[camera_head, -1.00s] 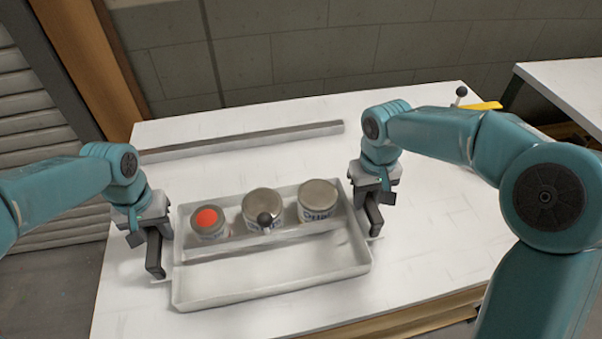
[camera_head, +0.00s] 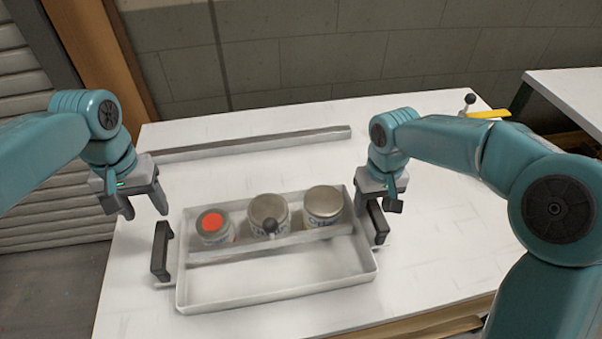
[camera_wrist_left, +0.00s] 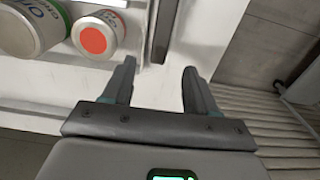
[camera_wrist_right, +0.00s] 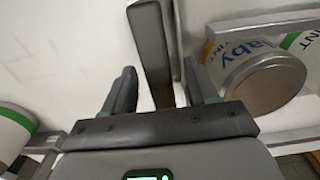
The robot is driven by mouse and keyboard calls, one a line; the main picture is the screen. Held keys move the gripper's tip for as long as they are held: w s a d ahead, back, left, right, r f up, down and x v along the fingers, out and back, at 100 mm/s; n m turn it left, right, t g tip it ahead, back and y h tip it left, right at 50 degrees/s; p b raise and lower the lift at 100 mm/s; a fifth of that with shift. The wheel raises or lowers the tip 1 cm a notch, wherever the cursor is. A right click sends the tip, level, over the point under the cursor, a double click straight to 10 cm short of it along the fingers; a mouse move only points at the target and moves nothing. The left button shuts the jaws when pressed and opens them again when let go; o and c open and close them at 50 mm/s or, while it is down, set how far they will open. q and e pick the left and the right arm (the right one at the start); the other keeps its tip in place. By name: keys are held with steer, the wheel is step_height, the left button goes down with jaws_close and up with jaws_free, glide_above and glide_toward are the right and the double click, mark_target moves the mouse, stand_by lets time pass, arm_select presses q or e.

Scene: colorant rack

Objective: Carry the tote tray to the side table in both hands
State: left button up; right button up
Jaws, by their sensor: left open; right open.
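The pale tote tray (camera_head: 280,293) rests on the white table, with a dark upright handle at each end. It holds a red-topped can (camera_head: 213,225) and two metal-lidded cans (camera_head: 268,212) (camera_head: 322,205) in its back part; the front part is empty. My left gripper (camera_head: 142,208) is open and empty, above and left of the left handle (camera_head: 161,250). My right gripper (camera_head: 380,205) is open at the right handle (camera_head: 378,222). In the right wrist view, that handle (camera_wrist_right: 150,50) lies between the spread fingers (camera_wrist_right: 162,90); contact is unclear.
A second white table (camera_head: 575,92) stands at the back right, probably the side table. A long grey bar (camera_head: 250,141) lies across the back of the near table. A yellow piece (camera_head: 488,115) is near the far right corner. The table right of the tray is clear.

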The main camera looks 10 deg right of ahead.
steer(key=shift+r, duration=0.35)
arm_select(q)
step_height(320, 180, up, 2)
arm_select(e)
step_height(320, 180, up, 11)
steer(key=shift+r, duration=0.15)
arm_select(q)
steer(key=shift+s, duration=0.15)
arm_select(e)
steer(key=shift+s, duration=0.1)
